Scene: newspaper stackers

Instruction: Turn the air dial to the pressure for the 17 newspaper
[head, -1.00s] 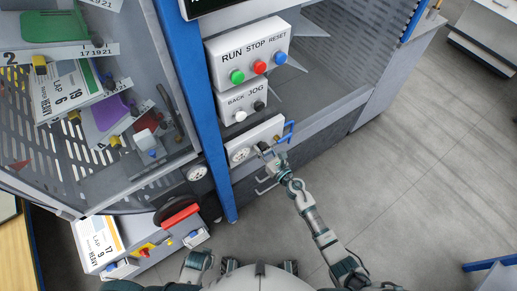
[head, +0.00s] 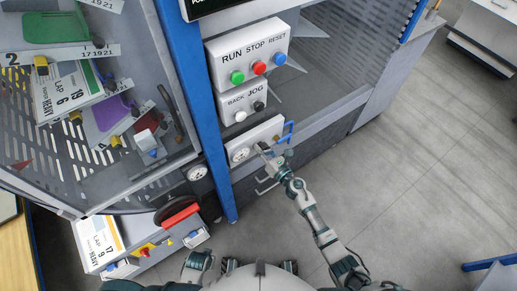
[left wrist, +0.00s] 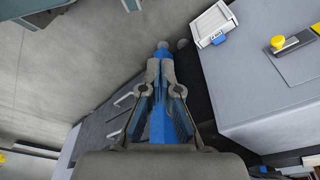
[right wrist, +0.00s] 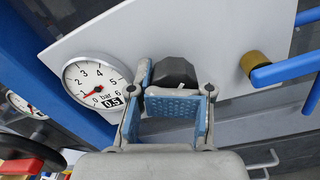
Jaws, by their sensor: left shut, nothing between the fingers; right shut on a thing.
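The air dial is a dark faceted knob (right wrist: 177,72) on a pale panel (head: 268,135). My right gripper (right wrist: 176,100) is closed around it; in the head view the fingers (head: 262,149) mostly hide the knob. Left of it is a round white gauge (right wrist: 95,82), marked 0 to 6 bar, with a red needle at the low end and a readout of 0.5. My left gripper (left wrist: 160,75) is shut and empty, low near my body, away from the dial.
A blue handle (head: 288,131) and brass fitting (right wrist: 254,64) are right of the knob. Above are the RUN, STOP, RESET box (head: 247,52) and BACK, JOG box (head: 243,103). A blue post (head: 201,110) stands left. The floor (head: 410,180) at right is clear.

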